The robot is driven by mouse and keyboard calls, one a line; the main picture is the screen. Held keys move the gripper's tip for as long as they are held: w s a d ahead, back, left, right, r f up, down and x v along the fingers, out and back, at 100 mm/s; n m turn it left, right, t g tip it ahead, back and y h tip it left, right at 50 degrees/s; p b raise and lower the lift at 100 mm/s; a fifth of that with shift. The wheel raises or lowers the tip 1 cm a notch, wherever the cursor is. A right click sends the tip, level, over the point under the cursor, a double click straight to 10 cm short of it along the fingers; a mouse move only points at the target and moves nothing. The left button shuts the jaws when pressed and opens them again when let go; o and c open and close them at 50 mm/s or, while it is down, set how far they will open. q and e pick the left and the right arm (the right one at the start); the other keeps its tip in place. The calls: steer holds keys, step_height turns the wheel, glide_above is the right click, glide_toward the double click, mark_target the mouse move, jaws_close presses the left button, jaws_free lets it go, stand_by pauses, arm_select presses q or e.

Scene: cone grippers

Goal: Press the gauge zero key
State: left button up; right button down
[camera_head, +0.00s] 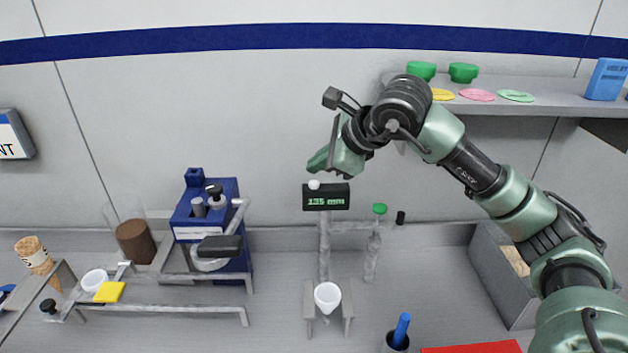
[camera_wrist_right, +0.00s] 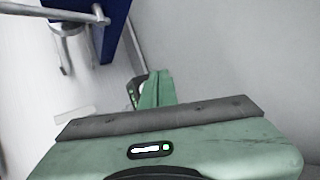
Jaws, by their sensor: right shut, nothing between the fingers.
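The gauge (camera_head: 326,201) is a small black box with a green lit display, on a grey post near the middle of the head view. A round white key (camera_head: 314,184) sits on its top, left of centre. My right gripper (camera_head: 318,162) is shut and empty, its tips a little above the key in the picture; I cannot tell if they touch it. In the right wrist view, the shut fingers (camera_wrist_right: 157,88) hide most of the gauge, and a dark edge of it (camera_wrist_right: 132,95) shows beside them. My left gripper is not in view.
A blue machine (camera_head: 215,215) stands left of the gauge. A green-capped bottle (camera_head: 372,255) stands to its right, and a white cup (camera_head: 327,296) below it. A shelf (camera_head: 545,95) with green lids is behind my right arm. A grey bin (camera_head: 490,265) stands at right.

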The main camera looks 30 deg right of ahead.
mark_target(318, 185)
steer(key=shift+r+p, duration=1.35)
steer(key=shift+r, duration=0.9)
steer(key=shift+f, duration=0.15)
